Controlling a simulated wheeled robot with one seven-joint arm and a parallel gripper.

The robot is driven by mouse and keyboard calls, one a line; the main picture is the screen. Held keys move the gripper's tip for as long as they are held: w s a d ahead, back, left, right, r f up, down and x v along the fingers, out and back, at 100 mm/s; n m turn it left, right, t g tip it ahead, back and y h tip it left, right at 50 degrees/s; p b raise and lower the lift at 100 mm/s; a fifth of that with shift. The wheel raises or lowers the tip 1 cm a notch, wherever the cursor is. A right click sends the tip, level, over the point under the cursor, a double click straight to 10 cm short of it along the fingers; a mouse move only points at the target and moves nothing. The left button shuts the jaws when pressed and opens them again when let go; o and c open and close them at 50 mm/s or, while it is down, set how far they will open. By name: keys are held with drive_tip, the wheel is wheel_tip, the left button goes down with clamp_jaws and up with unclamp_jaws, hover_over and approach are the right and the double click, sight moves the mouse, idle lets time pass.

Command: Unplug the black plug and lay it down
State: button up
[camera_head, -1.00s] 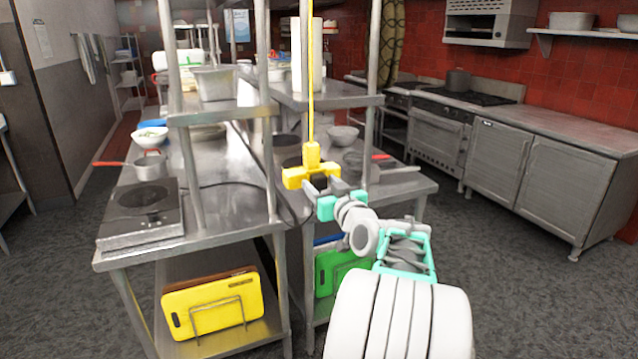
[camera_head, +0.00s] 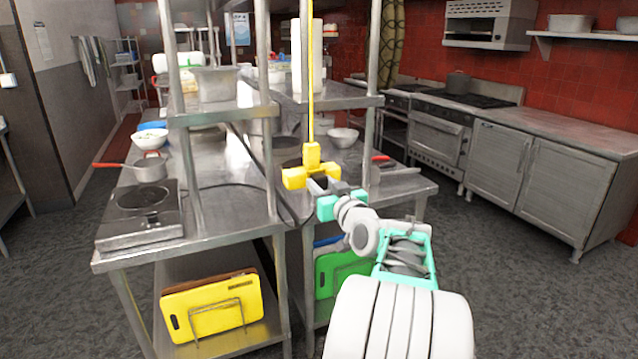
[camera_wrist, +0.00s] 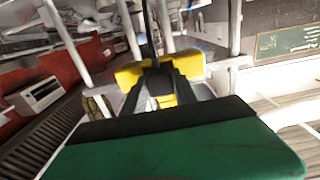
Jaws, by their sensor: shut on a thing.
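A yellow socket block (camera_head: 311,172) hangs on a yellow cable above the steel table. The black plug (camera_head: 318,182) is a small dark shape at its lower front, mostly hidden by my gripper. My gripper (camera_head: 322,187) is shut on the black plug, right by the block. In the wrist view the dark fingers narrow toward the plug (camera_wrist: 160,82), and the yellow block (camera_wrist: 128,75) shows behind on both sides. The plug still looks to be at the block; I cannot tell whether its pins are in. A black cord (camera_head: 235,186) lies over the table, its end near the block hidden.
A hot plate (camera_head: 143,205) and a red-handled pot (camera_head: 150,168) stand on the left table. Metal posts (camera_head: 372,140) and a shelf (camera_head: 345,98) are close around my gripper. A bowl (camera_head: 342,137) and a red-handled pan stand behind. Bare steel tabletop (camera_head: 232,222) lies left of the block.

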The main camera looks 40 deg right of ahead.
sight(322, 185)
clamp_jaws()
drive_tip(key=shift+s+f, duration=0.1)
idle(0.3)
drive_tip(key=shift+b+v, duration=1.65)
drive_tip(key=shift+v, duration=0.95)
drive_tip(key=shift+s+a, duration=0.15)
drive_tip(key=shift+s, duration=0.15)
